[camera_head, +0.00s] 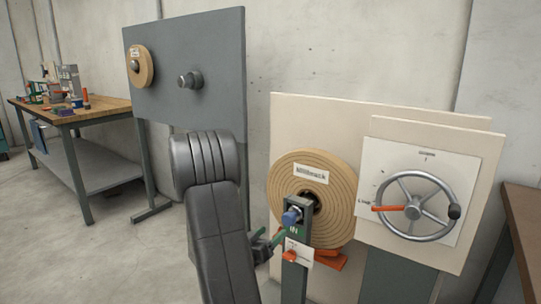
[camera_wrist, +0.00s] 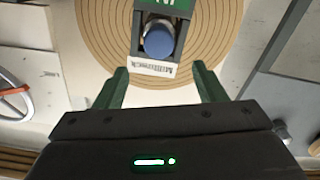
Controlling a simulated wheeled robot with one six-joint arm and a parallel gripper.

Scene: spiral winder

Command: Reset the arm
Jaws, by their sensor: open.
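My gripper (camera_wrist: 160,70) shows two green fingers spread apart in the wrist view, with nothing between them. A blue knob (camera_head: 290,217) sits on that post, in front of a large tan spiral roll (camera_head: 330,175) labelled Millbrook. In the wrist view the blue knob (camera_wrist: 159,40) lies beyond the fingertips, apart from them, with the roll (camera_wrist: 100,25) behind.
A handwheel (camera_head: 413,207) with an orange pointer is mounted on the cream panel (camera_head: 340,115) at right. A grey board (camera_head: 215,70) holds a small roll. A workbench (camera_head: 100,108) stands at left. Open floor lies between.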

